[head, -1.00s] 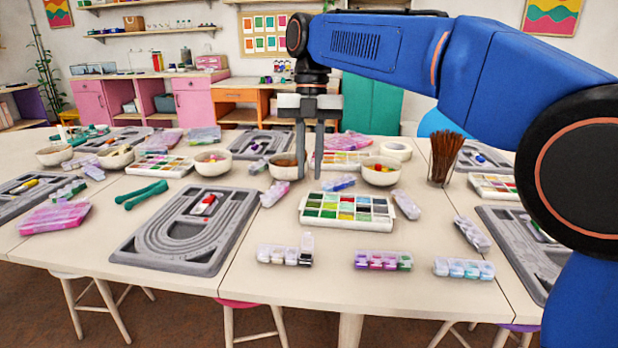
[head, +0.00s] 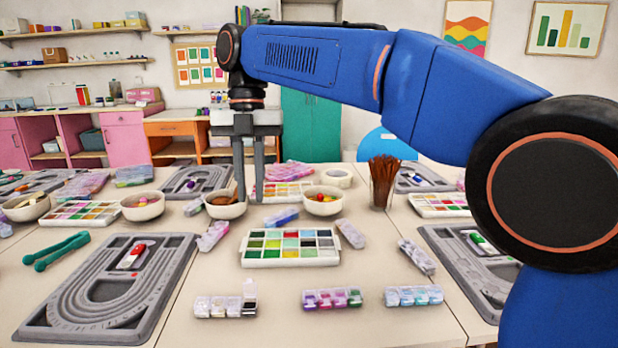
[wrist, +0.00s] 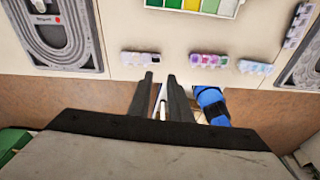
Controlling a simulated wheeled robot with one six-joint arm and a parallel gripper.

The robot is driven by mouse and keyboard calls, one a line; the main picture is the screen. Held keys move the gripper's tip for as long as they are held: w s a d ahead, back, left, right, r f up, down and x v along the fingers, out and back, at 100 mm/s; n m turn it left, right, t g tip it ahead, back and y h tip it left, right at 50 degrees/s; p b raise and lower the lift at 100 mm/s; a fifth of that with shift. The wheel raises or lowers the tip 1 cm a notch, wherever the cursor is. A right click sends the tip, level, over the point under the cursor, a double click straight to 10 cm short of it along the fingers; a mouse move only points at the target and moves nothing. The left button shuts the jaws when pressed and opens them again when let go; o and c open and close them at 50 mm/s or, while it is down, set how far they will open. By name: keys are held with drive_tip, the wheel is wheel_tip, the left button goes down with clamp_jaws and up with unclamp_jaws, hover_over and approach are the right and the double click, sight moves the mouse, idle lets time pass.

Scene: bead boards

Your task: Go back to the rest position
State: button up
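My gripper (head: 248,198) hangs pointing down from the blue arm above the table in the head view. Its two fingers are apart with nothing between them. In the wrist view its fingertips (wrist: 159,77) also show a gap, over the table's front edge. A paint-like tray of colored beads (head: 290,262) lies on the table in front of the gripper in the head view. The grey bead board (head: 180,282) lies to the left, with a small box with red on it.
Small bead boxes (head: 332,299) line the table's near side. Bowls (head: 143,207), a cup of brown sticks (head: 381,190) and green tongs (head: 56,250) stand or lie farther back. Another grey board (head: 440,236) is at the right.

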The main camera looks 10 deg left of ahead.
drive_tip(key=s+d+f+m+t+y, duration=0.1)
drive_tip(key=d+f+m+t, duration=0.15)
drive_tip(key=d+m, duration=0.9)
drive_tip(key=s+d+f+m+t, duration=0.1)
drive_tip(key=d+f+m, duration=0.35)
drive_tip(key=d, duration=1.15)
drive_tip(key=s+d+f+m+t, duration=0.3)
drive_tip(key=s+d+f+m, duration=1.2)
drive_tip(key=d+f+m, duration=0.2)
drive_tip(key=d+m, duration=0.2)
drive_tip(key=m, duration=0.2)
drive_tip(key=shift+s+f+h, duration=0.3)
drive_tip(key=shift+s+h, duration=0.1)
